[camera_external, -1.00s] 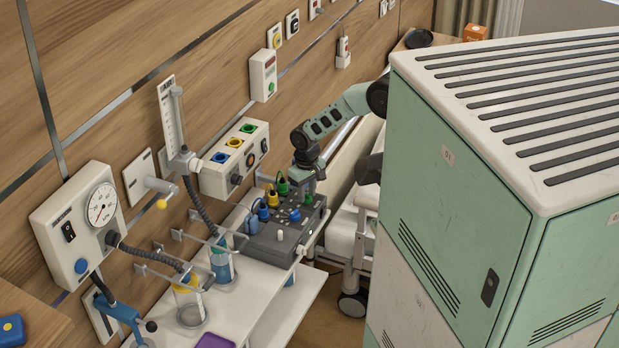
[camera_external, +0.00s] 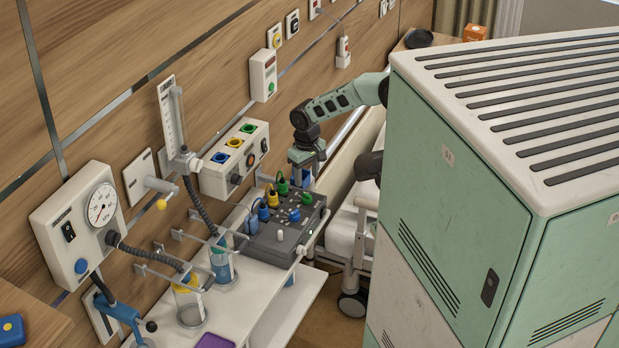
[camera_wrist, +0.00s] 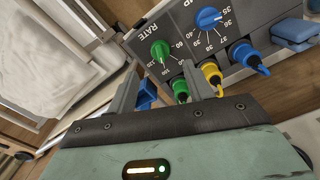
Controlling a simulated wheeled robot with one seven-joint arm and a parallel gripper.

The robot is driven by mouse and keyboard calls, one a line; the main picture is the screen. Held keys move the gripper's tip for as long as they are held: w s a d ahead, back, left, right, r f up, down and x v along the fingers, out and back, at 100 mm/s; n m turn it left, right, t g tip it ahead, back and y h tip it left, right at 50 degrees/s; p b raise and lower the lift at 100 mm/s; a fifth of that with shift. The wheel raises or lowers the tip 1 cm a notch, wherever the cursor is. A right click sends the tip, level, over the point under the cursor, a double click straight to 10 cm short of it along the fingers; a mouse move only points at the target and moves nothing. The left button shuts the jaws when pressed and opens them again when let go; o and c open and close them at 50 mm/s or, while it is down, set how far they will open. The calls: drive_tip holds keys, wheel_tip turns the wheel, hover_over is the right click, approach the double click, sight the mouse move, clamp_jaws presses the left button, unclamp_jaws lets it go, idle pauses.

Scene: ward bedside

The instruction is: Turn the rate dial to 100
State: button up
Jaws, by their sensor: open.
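The green rate dial (camera_wrist: 160,51) sits on the dark grey panel of the device (camera_wrist: 262,20), with the word RATE and printed numbers around it. A pale mark shows on the dial; I cannot tell which number it points at. The dial also shows in the external view (camera_external: 307,198), on the device's top right. My gripper (camera_wrist: 157,84) is open and empty. Its two fingers point toward the dial from a short distance, apart from it. In the external view my gripper (camera_external: 306,169) hangs above the device's far right end.
A blue dial (camera_wrist: 209,17) sits beside the rate dial. Green (camera_wrist: 181,91), yellow (camera_wrist: 211,76) and blue (camera_wrist: 246,56) cable plugs stand along the panel edge. A white wall unit (camera_external: 235,165) is behind the device.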

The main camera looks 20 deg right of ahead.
wheel_tip(320, 180, up, 11)
drive_tip(key=shift+f+b, duration=0.15)
drive_tip(key=shift+b, duration=0.25)
drive_tip(key=s+d+f+n, duration=0.1)
drive_tip(key=s+d, duration=0.3)
drive_tip(key=s, duration=0.5)
drive_tip(key=s+d+f+n, duration=0.1)
drive_tip(key=s+d+f, duration=0.2)
drive_tip(key=s, duration=0.7)
drive_tip(key=s+d+f+n, duration=0.1)
drive_tip(key=s+d+f, duration=0.2)
drive_tip(key=s, duration=0.7)
drive_tip(key=shift+d+y, duration=0.3)
drive_tip(key=shift+d, duration=0.85)
